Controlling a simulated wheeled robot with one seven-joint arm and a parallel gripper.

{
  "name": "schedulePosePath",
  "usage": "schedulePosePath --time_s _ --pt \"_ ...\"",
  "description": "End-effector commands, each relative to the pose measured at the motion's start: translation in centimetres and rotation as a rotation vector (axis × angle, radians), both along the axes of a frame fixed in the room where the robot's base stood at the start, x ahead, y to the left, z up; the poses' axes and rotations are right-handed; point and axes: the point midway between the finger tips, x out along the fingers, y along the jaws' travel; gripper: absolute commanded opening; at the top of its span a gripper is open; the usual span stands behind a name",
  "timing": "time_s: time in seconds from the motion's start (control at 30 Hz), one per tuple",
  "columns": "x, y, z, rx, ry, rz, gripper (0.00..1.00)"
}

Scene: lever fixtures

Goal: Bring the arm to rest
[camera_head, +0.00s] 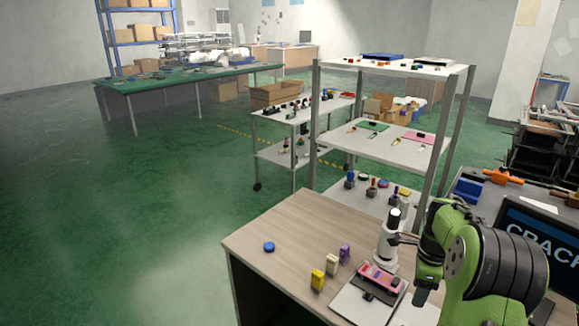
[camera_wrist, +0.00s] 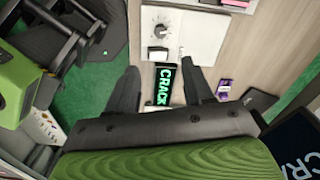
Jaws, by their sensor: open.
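My green arm with its dark gripper stands at the right front in the head view, over the right part of the wooden table (camera_head: 290,235). In the wrist view my gripper (camera_wrist: 160,88) shows two dark fingers spread apart, with nothing held between them. The gripper's fingertips are hard to make out in the head view. I cannot make out a lever fixture for certain.
On the table are a blue disc (camera_head: 268,246), a yellow block (camera_head: 318,280), a cream block (camera_head: 331,264), a purple block (camera_head: 344,253) and a white-and-black upright device (camera_head: 388,240). A "CRACK" screen (camera_head: 535,245) stands close on the right. A grey shelf rack (camera_head: 390,148) stands behind. Green floor at left is clear.

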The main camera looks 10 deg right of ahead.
Motion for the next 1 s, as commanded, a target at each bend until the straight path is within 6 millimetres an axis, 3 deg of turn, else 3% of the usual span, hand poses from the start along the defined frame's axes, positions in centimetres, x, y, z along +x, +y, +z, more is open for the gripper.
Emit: schedulePosePath --time_s 0.07,0.17,0.3,0.4,0.53,0.7,0.8,1.0 --pt "0.1 2.0 2.4 -0.029 -0.018 0.119 0.51" --pt "-0.8 6.7 7.2 -0.096 -0.051 0.422 0.51" --pt "-4.6 13.9 12.9 -0.203 -0.1 0.914 0.51" --pt "-8.4 18.3 15.4 -0.282 -0.137 1.253 0.51" --pt "-14.0 22.8 16.5 -0.392 -0.195 1.677 0.51" --pt "-19.0 25.7 15.7 -0.507 -0.258 2.057 0.51" --pt "-20.0 26.2 15.2 -0.534 -0.271 2.143 0.51" --pt "-20.1 26.2 15.1 -0.537 -0.27 2.154 0.51"
